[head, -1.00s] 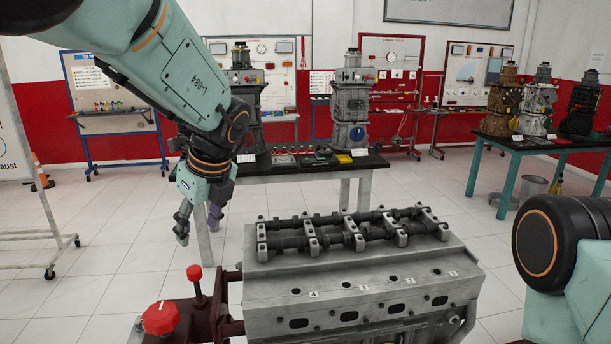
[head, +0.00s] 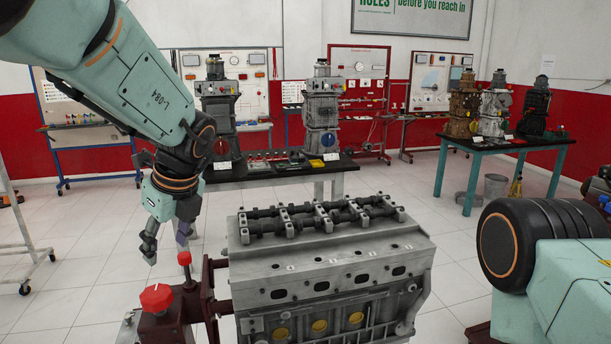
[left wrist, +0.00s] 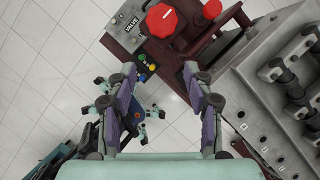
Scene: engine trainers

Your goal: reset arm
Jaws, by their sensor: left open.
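My left gripper (head: 165,244) hangs with its fingers pointing down, left of the engine block. In the left wrist view its two fingers (left wrist: 168,82) are spread apart with nothing between them. The grey engine block (head: 325,268) stands on its stand, with camshafts (head: 318,216) along its top. Beside it is a dark red fixture with a large red knob (head: 156,297) and a smaller red knob (head: 184,258). The large red knob also shows in the left wrist view (left wrist: 162,19). My right arm shows at the right edge, but its gripper is out of view.
A black-topped table (head: 270,173) with two upright engines stands behind the block. A teal-legged table (head: 510,147) with several engines is at the back right. A white board stand (head: 22,256) is at the left. White floor is open between them.

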